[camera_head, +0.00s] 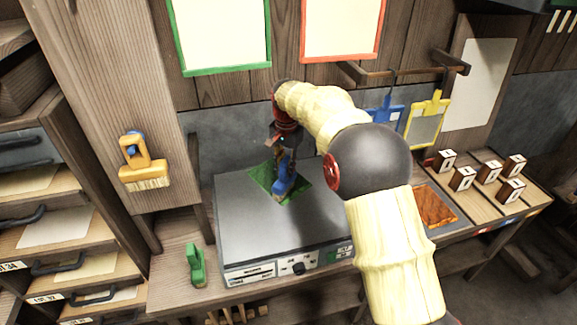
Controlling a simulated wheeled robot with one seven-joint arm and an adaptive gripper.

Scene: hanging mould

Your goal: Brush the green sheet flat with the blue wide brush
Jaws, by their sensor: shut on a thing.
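The green sheet (265,178) lies on the grey top of a box-like machine (236,215). It looks like a small diamond-shaped piece, and part of it is hidden under the brush and my gripper. The blue brush (284,182) is upright over the sheet, at its middle to right part. My gripper (284,160) points down and is shut on the blue brush from above. The brush's lower end appears to be at the sheet, but I cannot tell whether its bristles touch it.
A yellow brush (143,167) hangs on the wooden post at left. A green tool (196,266) stands on the bench left of the machine. Blue (384,116) and yellow (427,121) framed moulds hang from a rail at right. Several small dark blocks (463,178) stand beyond an orange-brown panel (434,206).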

